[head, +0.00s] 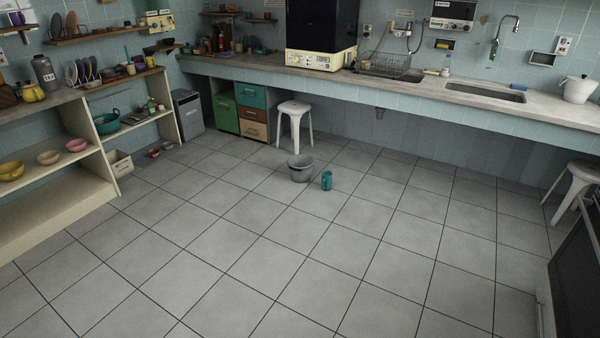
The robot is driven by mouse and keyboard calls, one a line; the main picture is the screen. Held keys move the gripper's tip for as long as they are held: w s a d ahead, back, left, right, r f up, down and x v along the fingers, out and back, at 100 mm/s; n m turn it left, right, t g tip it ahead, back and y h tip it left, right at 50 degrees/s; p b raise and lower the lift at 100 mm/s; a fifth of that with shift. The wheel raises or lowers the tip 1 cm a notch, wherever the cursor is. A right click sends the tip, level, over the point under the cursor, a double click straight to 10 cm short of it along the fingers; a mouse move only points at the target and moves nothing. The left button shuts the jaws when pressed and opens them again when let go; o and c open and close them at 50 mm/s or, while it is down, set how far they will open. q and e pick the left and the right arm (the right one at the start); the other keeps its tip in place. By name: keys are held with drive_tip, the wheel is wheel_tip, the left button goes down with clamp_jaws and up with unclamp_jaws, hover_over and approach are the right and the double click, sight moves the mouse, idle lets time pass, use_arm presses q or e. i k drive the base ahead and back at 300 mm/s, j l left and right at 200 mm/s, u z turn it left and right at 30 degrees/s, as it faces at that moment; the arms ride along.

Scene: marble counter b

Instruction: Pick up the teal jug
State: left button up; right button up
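A small teal jug (327,180) stands upright on the grey tiled floor near the middle of the head view. It is just to the right of and slightly in front of a grey bucket (300,168). Its handle is too small to make out clearly. Neither of my grippers shows in the head view.
The tiled floor (230,240) in front of the jug is clear. A white stool (294,117) stands behind the bucket, and another stool (575,185) is at the right. Open shelves (50,205) line the left, and a long counter (420,90) runs along the back.

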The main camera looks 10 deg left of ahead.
sight(326, 183)
drive_tip(key=i+l+z, duration=0.3)
drive_tip(key=i, duration=0.4)
drive_tip(key=i+z, duration=0.3)
drive_tip(key=i, duration=1.1)
drive_tip(key=i+u, duration=0.1)
drive_tip(key=i, duration=0.6)
drive_tip(key=i+l+u, duration=0.1)
drive_tip(key=i, duration=0.65)
